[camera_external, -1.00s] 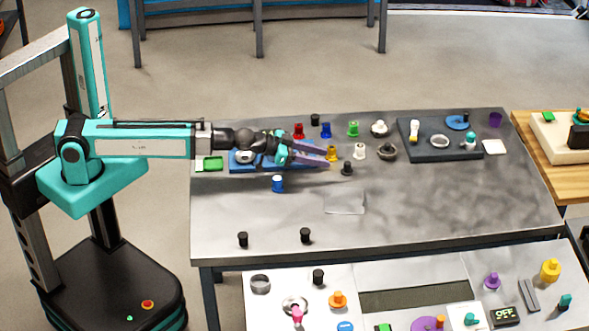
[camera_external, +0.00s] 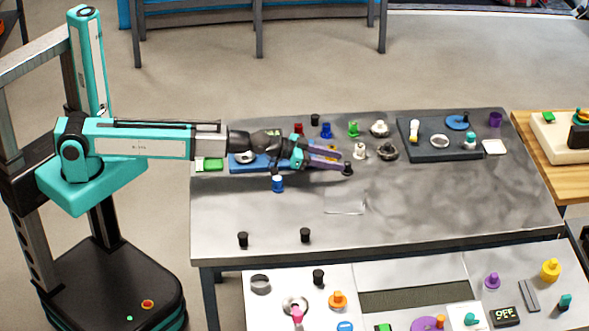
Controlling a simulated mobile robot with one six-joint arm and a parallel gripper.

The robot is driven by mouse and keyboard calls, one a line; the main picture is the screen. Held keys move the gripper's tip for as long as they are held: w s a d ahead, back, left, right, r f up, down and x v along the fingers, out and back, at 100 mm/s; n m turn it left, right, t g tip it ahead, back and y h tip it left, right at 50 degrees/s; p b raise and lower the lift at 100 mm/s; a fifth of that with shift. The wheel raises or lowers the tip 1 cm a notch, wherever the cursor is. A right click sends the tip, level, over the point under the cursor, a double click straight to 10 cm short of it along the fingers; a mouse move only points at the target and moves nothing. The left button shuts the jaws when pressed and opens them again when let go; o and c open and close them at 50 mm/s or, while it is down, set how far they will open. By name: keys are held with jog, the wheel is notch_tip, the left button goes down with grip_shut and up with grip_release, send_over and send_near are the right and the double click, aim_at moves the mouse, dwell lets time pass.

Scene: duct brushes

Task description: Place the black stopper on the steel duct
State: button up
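My gripper (camera_external: 338,158) reaches right over the back half of the metal table, its two purple fingers apart. A small black stopper (camera_external: 347,169) stands upright at the tip of the nearer finger; whether they touch is unclear. Other black stoppers stand at the back (camera_external: 315,120) and at the front, left (camera_external: 243,239) and right (camera_external: 305,235). Another is on the lower table (camera_external: 318,276). A steel-coloured round piece (camera_external: 388,151) with a dark top sits right of my gripper, and a paler one (camera_external: 379,128) stands behind it. I cannot tell which is the steel duct.
A white piece (camera_external: 360,151) stands close right of my fingers. A blue piece (camera_external: 278,184) stands in front of my wrist. A dark tray (camera_external: 412,153) holds parts at the right. A clear flat sheet (camera_external: 345,202) lies mid-table; the front right is free.

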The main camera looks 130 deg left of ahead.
aim_at(346, 163)
jog(key=shift+p+x, duration=0.75)
jog(key=shift+x, duration=1.8)
jog(key=shift+f, duration=0.1)
grip_shut()
